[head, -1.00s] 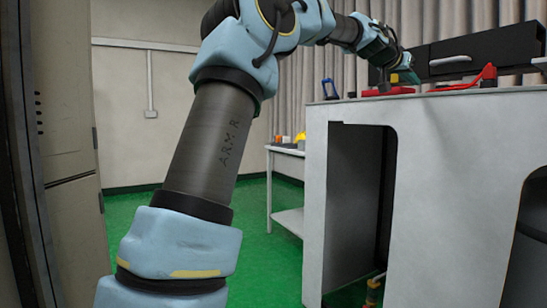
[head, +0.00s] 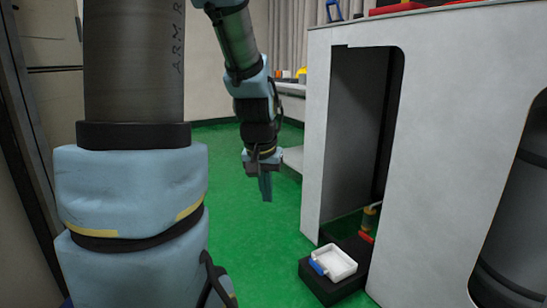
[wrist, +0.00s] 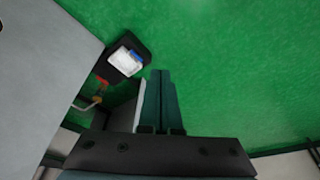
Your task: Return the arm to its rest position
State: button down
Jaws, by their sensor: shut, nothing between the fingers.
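My gripper (head: 265,188) hangs pointing down over the green floor, to the left of the grey bench, in the head view. In the wrist view its two dark green fingers (wrist: 161,95) lie together, shut with nothing between them. My arm comes down from the top of the head view, and its upper links stand large at the left.
The grey bench (head: 430,150) with open bays stands at the right. A black box (head: 320,285) with a white tray (head: 338,262) sits on the floor by the left bay; the tray shows in the wrist view too (wrist: 124,62). Green floor (head: 255,240) between is clear.

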jog(key=s+a+f+n+g, duration=0.15)
jog(key=s+a+f, duration=0.3)
jog(key=s, duration=0.45)
notch_tip(320, 180, up, 33)
jog(key=p, duration=3.2)
jog(key=shift+w+a+y, duration=0.3)
jog(key=shift+w, duration=0.1)
jog(key=shift+f, duration=0.1)
